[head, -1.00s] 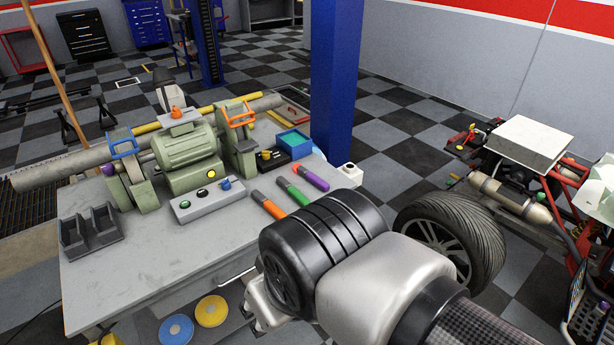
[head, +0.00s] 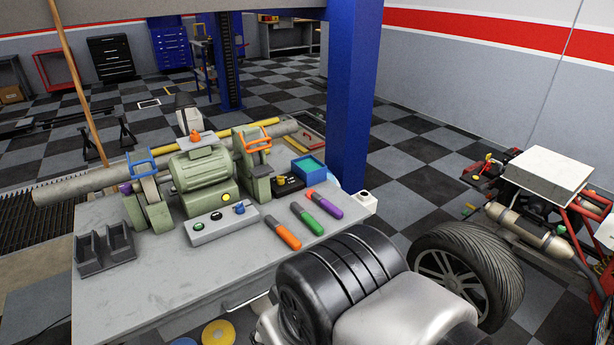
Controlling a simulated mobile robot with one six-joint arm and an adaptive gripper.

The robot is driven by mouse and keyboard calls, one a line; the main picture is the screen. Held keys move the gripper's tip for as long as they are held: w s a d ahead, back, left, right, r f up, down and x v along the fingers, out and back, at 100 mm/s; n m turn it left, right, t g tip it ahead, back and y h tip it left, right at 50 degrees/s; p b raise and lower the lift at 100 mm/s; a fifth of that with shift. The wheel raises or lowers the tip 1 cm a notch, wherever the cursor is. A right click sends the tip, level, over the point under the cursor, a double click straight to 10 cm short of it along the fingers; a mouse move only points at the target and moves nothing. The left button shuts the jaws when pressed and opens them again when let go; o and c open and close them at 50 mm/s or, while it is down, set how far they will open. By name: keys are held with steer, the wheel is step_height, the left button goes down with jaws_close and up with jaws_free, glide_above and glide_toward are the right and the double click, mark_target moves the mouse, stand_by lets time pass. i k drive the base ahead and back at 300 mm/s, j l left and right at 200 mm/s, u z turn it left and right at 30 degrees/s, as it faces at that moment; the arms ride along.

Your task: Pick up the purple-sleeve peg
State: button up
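The purple-sleeve peg (head: 327,206) lies on the grey workbench (head: 150,287) near its right edge. My black and silver arm fills the lower middle of the head view, in front of the bench and nearer than the pegs. My gripper's fingers are hidden or out of the picture.
A control box with knobs (head: 221,223) and a green machine (head: 203,178) stand left of the pegs. A blue-green tray (head: 308,168) sits just behind them. A blue column (head: 352,100) rises behind the bench's right end. A wheeled vehicle (head: 468,275) stands at right.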

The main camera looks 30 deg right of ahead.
mark_target(339, 214)
steer(key=i+l+z, duration=0.3)
steer(key=i+l, duration=0.3)
steer(key=l, duration=0.15)
steer(key=i+l+z, duration=0.35)
steer(key=i+l, duration=0.2)
steer(key=i, duration=0.15)
